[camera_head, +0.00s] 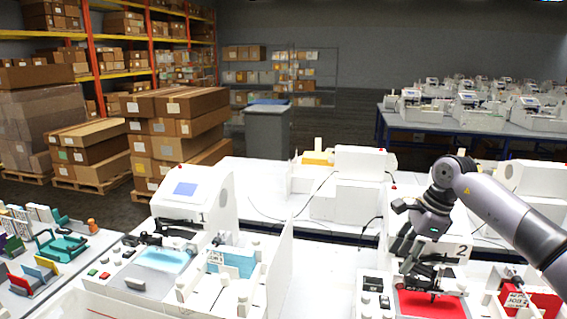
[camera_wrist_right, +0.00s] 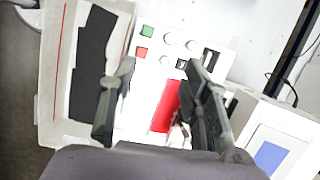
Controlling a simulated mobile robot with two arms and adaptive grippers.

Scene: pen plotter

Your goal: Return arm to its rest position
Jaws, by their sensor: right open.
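My right arm comes in from the right in the head view. Its dark gripper (camera_head: 408,258) points down over the plotter marked 2 (camera_head: 452,252), above the left part of its red plate (camera_head: 430,306). In the right wrist view the two fingers (camera_wrist_right: 160,95) stand apart with nothing held between them. The red plate (camera_wrist_right: 166,106) shows between and beyond the fingers. Whether the fingers touch the plotter cannot be told. My left gripper is not in view.
The plotter marked 1 (camera_head: 196,194), with a blue plate (camera_head: 163,259), stands to the left. White machines (camera_head: 360,163) stand behind. A left table (camera_head: 60,262) holds small coloured parts. A grey bin (camera_head: 267,130) and stacked boxes (camera_head: 178,104) are farther back. The air above the white table between the plotters looks clear.

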